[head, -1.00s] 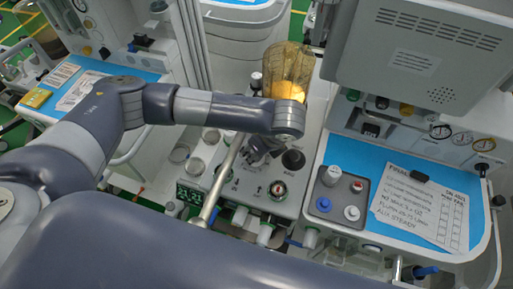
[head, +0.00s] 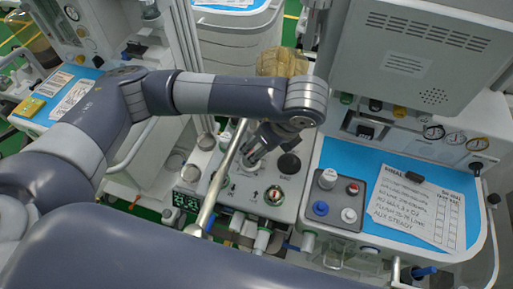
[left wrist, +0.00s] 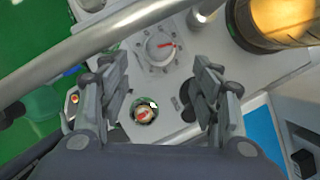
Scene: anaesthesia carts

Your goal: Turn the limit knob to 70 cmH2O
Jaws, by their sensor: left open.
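The limit knob (left wrist: 160,47), pale with a red pointer mark, sits on a square scale plate on the grey panel. In the left wrist view it lies just ahead of and between the fingertips of my left gripper (left wrist: 160,66), with a gap on both sides. The pointer points to the right in that view; the scale figures are too small to read. In the head view my left gripper (head: 254,152) reaches down over the panel, and its fingers partly hide the knob (head: 248,164). The gripper is open and empty. My right gripper is not in view.
A metal pole (head: 226,175) slants past the gripper's left side. An amber canister (head: 284,63) stands behind. A grey tray (head: 325,207) and paper sheets (head: 415,205) lie at right.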

